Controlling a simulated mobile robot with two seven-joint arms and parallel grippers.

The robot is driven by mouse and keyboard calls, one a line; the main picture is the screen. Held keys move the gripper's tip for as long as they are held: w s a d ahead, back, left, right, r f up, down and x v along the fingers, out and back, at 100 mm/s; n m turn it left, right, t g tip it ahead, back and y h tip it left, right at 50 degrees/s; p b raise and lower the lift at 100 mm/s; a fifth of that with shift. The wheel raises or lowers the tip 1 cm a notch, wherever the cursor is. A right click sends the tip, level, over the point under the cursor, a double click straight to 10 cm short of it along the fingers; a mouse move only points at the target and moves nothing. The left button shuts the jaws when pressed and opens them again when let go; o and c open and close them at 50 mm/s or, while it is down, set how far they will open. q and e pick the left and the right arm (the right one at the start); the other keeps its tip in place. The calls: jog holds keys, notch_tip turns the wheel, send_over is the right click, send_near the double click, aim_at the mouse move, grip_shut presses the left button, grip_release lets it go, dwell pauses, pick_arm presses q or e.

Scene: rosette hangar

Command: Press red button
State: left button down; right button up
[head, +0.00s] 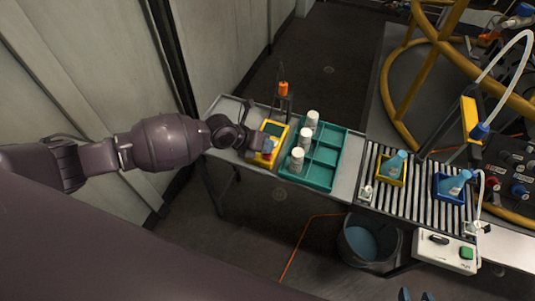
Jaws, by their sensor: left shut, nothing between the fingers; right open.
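A small yellow device (279,129) stands on the left end of the table, beside the teal tray. A small red spot (269,146) shows on its near part, which may be the red button; it is too small and too covered to be sure. My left gripper (260,145) is shut and empty, with its tips over the near part of the device. I cannot tell whether they touch it. My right gripper (415,295) shows only as two separated fingertips at the bottom edge; it is open and empty, far from the device.
The teal tray (323,158) holds several white bottles. A roller conveyor (410,193) carries yellow and blue bins with blue bottles. A white control box (445,252) has a green button. A dark bin (370,243) stands below. An orange-topped tool (283,88) stands behind the device.

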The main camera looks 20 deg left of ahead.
pick_arm(q)
jog(key=shift+f+b, duration=0.4)
jog(key=shift+f, duration=0.1)
pick_arm(e)
jog(key=shift+s+a+f, duration=0.2)
jog(key=shift+f, duration=0.55)
pick_arm(q)
jog(key=shift+r, duration=0.1)
pick_arm(e)
jog(key=shift+r, duration=0.15)
jog(key=shift+s+d, duration=0.1)
jog(key=shift+d, duration=0.1)
pick_arm(q)
jog(key=shift+f, duration=0.35)
pick_arm(e)
jog(key=shift+s+a+f, duration=0.1)
jog(key=shift+a+f, duration=0.1)
jog(key=shift+f, duration=0.4)
pick_arm(q)
jog(key=shift+f+b, duration=0.15)
jog(key=shift+b, duration=0.25)
pick_arm(e)
jog(key=shift+s+d+f, duration=0.1)
jog(key=shift+d, duration=0.05)
pick_arm(q)
jog(key=shift+r, duration=0.9)
pick_arm(e)
jog(key=shift+r, duration=0.25)
